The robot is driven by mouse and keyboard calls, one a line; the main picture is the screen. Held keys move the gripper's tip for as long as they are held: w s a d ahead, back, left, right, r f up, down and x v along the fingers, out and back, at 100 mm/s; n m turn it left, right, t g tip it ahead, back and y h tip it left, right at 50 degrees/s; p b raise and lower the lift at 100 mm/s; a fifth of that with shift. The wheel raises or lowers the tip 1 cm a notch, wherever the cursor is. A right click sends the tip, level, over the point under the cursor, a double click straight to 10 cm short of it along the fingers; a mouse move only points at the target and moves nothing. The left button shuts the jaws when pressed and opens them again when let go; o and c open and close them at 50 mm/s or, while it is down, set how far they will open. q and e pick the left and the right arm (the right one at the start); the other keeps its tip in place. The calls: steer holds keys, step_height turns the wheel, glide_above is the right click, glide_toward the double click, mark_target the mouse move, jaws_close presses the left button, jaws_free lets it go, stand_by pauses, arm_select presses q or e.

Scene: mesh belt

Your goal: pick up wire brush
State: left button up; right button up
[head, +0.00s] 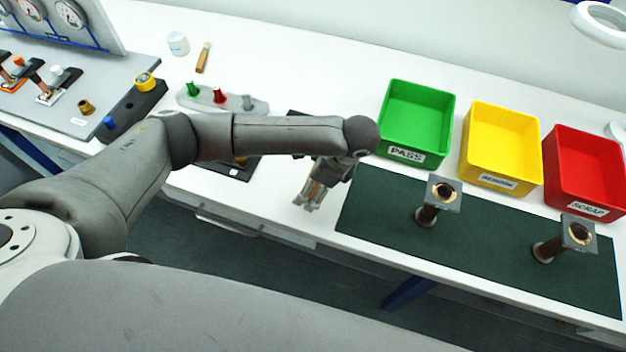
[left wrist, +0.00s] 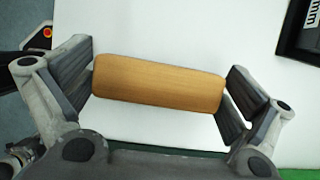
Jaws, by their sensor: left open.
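A tan wooden cylinder (left wrist: 160,78), which looks like the wire brush's handle, lies crosswise between the fingers of my left gripper (left wrist: 163,90) in the left wrist view. No bristles show. The fingers are open, one at each end of the wood; I cannot tell whether they touch it. In the head view my left gripper (head: 309,196) points down at the front of the white table, left of the dark green mat (head: 385,205). Only a bit of brown shows between its fingers there. My right gripper is not in view.
Green (head: 416,145), yellow (head: 500,170) and red (head: 584,195) bins stand behind the mat. Two flanged posts (head: 428,214) (head: 546,249) stand on it. A grey block with coloured pegs (head: 225,102) and a small brown stick (head: 204,57) lie behind my left arm.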

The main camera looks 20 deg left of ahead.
arm_select(q)
steer(key=c, duration=0.7)
steer(key=shift+c, duration=0.2)
steer(key=shift+d+r, duration=0.1)
steer(key=shift+r, duration=0.3)
step_height(320, 180, up, 2)
steer(key=shift+w+r+b, duration=0.1)
steer(key=shift+r+b, duration=0.1)
steer(key=shift+b, duration=0.1)
steer(key=s+r, duration=0.1)
steer(key=r, duration=0.1)
steer(key=s+d+r, duration=0.1)
steer(key=s+r, duration=0.2)
steer(key=shift+d+r+p, duration=0.2)
steer(key=shift+r+p, duration=0.1)
steer(key=shift+p, duration=0.1)
steer(key=s+d+r, duration=0.3)
steer(key=s+r, duration=0.1)
steer(key=s, duration=0.5)
steer(key=shift+s, duration=0.2)
steer(key=shift+r, duration=0.1)
steer(key=o, duration=0.5)
steer(key=shift+d, duration=0.1)
steer(key=c, duration=0.4)
